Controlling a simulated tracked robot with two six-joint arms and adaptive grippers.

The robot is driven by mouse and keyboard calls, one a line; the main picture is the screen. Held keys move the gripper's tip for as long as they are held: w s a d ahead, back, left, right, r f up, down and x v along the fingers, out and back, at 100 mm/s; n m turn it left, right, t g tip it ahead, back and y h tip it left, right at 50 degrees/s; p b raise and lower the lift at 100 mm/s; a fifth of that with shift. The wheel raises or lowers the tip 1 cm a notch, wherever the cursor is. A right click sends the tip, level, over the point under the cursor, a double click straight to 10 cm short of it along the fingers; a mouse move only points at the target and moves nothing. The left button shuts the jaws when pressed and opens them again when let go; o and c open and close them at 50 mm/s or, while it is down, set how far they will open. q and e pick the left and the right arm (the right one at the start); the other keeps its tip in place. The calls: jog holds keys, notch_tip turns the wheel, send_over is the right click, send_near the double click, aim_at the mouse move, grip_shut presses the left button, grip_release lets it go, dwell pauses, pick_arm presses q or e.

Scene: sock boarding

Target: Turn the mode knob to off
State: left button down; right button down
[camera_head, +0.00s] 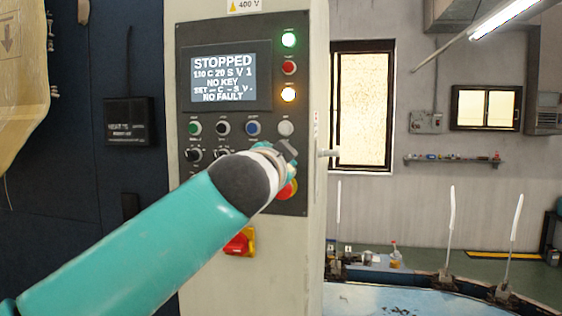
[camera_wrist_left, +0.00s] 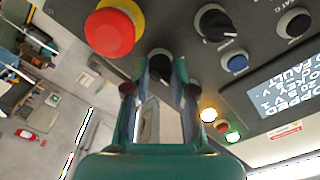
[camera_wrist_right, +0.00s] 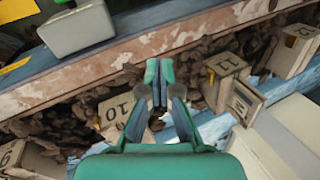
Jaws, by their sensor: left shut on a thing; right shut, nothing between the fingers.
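A grey control panel (camera_head: 180,95) carries a screen (camera_head: 228,79) reading STOPPED, NO KEY and NO FAULT. My left gripper (camera_head: 287,150) is at the right end of the lower knob row. In the left wrist view its fingers (camera_wrist_left: 163,68) are shut on a dark round knob (camera_wrist_left: 160,62), mostly hidden between them; its label and pointer cannot be read. Another black knob (camera_wrist_left: 213,22) and a blue button (camera_wrist_left: 235,62) are beside it, not touched. My right gripper (camera_wrist_right: 159,82) is shut and empty, away from the panel.
A red emergency stop (camera_wrist_left: 110,35) on a yellow base is close to the left fingers. A red-and-yellow switch (camera_head: 240,242) is lower on the cabinet. Green (camera_head: 289,40) and orange (camera_head: 288,94) lamps glow. Numbered blocks (camera_wrist_right: 115,108) lie below the right gripper.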

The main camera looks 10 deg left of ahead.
pick_arm(q)
jog(key=c, duration=1)
grip_release()
jog(key=shift+d, duration=0.1)
jog(key=shift+o, duration=0.2)
jog(key=s, duration=1.2)
jog(key=shift+f, duration=0.15)
